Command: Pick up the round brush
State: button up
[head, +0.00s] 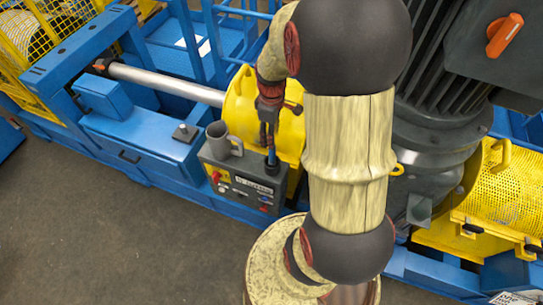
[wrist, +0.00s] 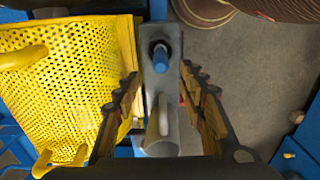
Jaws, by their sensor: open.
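A slim blue upright piece with a dark round base, likely the round brush (head: 271,157), stands at the right end of the grey control box top. It also shows in the wrist view (wrist: 160,58), seen from above between the tips of my fingers. My gripper (head: 268,132) points down over it in the head view. In the wrist view my gripper (wrist: 160,72) is open, one finger on each side of the blue piece, with nothing held. Whether the fingertips reach down to its height is unclear. The bristles cannot be made out.
A grey mug (head: 222,141) stands left of the brush on the control box (head: 240,185), and shows close to my fingers in the wrist view (wrist: 160,135). A yellow perforated guard (wrist: 60,90) lies beside the box. The blue frame (head: 140,145) and a grey motor (head: 435,130) surround it.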

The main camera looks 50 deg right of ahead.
aim_at(272, 158)
notch_tip(272, 158, down, 8)
jog(key=shift+s+r+b, duration=0.1)
jog(key=shift+r+b, duration=0.05)
jog(key=shift+b, duration=0.3)
jog(key=c, duration=0.3)
grip_shut()
dwell(0.3)
